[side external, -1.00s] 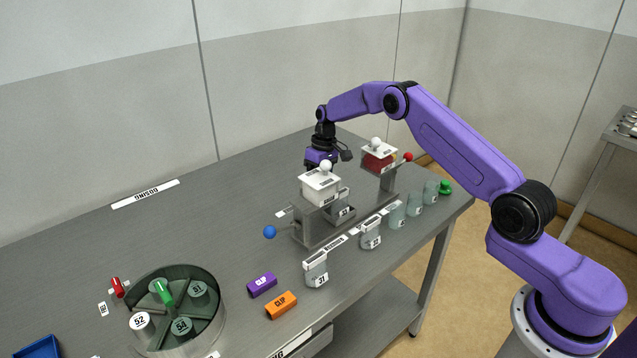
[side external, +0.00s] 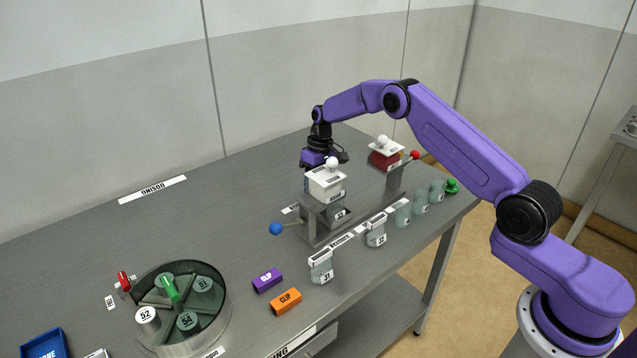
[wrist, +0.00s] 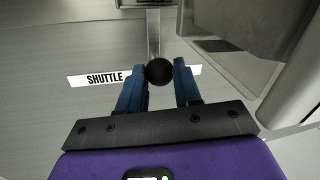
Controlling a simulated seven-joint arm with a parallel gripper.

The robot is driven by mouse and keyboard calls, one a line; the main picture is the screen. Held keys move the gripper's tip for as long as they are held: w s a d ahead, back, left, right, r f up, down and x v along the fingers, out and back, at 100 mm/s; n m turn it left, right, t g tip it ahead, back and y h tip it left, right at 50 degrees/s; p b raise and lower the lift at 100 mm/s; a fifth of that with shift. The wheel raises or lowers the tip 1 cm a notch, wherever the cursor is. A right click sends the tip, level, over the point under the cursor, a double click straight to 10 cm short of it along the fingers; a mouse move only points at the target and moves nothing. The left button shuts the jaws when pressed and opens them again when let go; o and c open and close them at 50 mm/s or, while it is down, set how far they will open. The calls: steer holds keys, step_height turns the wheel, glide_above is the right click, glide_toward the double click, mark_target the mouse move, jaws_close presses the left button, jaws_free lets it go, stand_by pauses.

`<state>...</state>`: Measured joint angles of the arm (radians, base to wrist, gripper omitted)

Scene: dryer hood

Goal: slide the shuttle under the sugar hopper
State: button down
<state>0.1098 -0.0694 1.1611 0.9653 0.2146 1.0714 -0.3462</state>
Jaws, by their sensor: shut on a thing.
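The shuttle's black ball knob (wrist: 159,71) sits between the blue fingers of my gripper (wrist: 159,80), which is shut on it in the wrist view. A pale rod (wrist: 153,35) runs from the knob towards the stand. In the side view my gripper (side external: 317,159) is behind the white hopper (side external: 325,188), its fingertips hidden. That hopper, probably the sugar one, has a white-knobbed lid and stands on a grey frame with a blue-ball lever (side external: 275,228). A labelled container (side external: 340,215) sits low at the frame's right side, partly under the hopper; the frame hides part of it.
A red-filled hopper (side external: 384,158) with a red-ball lever stands farther along the rail. Several jars (side external: 320,267) line the front. Purple (side external: 267,280) and orange (side external: 285,301) clips and a round carousel (side external: 180,310) are at front left.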

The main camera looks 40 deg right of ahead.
steer(key=c, duration=0.8)
jaws_free()
steer(key=shift+d, duration=0.1)
steer(key=d+r, duration=0.1)
steer(key=r, duration=0.4)
steer(key=d+r, duration=0.1)
steer(key=r, duration=0.5)
steer(key=d+r, duration=0.1)
steer(key=r, duration=0.5)
steer(key=shift+w+d+r, duration=0.1)
steer(key=shift+w, duration=0.25)
